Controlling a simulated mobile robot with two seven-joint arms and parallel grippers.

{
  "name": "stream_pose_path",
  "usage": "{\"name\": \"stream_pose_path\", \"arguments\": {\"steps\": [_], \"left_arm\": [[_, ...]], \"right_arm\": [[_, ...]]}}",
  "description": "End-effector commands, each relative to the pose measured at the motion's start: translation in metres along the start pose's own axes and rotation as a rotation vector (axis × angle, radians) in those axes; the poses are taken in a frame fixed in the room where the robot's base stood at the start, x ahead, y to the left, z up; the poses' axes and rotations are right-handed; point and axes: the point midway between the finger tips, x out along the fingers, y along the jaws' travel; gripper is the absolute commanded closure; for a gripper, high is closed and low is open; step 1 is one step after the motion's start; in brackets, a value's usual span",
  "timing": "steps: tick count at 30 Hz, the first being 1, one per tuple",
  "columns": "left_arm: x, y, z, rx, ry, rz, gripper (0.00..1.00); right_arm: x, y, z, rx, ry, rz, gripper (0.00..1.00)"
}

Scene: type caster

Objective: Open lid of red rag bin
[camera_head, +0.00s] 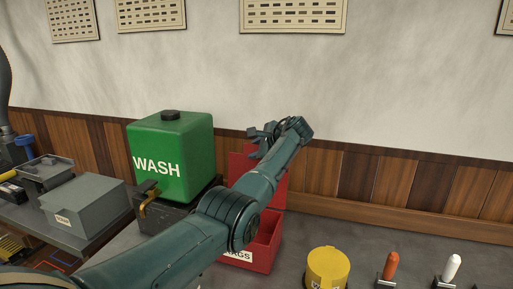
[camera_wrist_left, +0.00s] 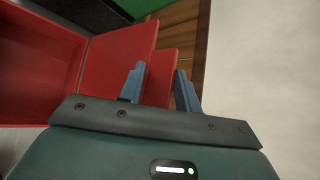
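The red rag bin (camera_head: 265,252) sits on the bench, with part of its "RAGS" label hidden behind my left arm. Its red lid (camera_head: 240,168) stands raised at the back, and the bin's inside shows. In the left wrist view the open bin (camera_wrist_left: 35,65) is at the left and the raised lid (camera_wrist_left: 118,62) is beside it. My left gripper (camera_head: 256,144) is above the bin near the lid's upper part. Its two blue fingers (camera_wrist_left: 160,84) are apart, with red surface visible between them; I cannot tell whether they touch it. My right gripper is out of view.
A green WASH tank (camera_head: 172,155) stands left of the bin. Grey boxes (camera_head: 85,203) are farther left. A yellow round container (camera_head: 327,268) and orange (camera_head: 390,266) and white (camera_head: 451,268) upright pieces stand to the right. A wood-panelled wall is behind.

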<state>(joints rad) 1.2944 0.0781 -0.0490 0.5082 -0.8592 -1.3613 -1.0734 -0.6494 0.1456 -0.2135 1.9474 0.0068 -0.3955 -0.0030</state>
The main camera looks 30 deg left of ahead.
Motion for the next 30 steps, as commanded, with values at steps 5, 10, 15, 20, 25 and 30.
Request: {"name": "stream_pose_path", "arguments": {"steps": [5,10,15,20,25,30], "left_arm": [[0.002,0.004,-0.002,0.006,0.000,0.010,0.71],[-0.004,0.004,-0.002,0.004,0.000,0.008,0.71],[-0.026,0.003,-0.003,0.000,0.002,0.002,0.71],[-0.065,0.002,-0.003,0.000,0.003,-0.002,0.71],[-0.101,0.001,-0.002,-0.001,0.003,-0.002,0.71],[-0.124,0.000,-0.001,0.000,0.001,-0.002,0.71]], "right_arm": [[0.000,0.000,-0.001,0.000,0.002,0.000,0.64],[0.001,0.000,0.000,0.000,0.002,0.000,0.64],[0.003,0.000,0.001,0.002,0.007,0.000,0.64],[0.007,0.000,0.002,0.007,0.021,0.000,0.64],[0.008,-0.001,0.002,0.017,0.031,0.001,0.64],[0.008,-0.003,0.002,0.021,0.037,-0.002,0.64]]}}
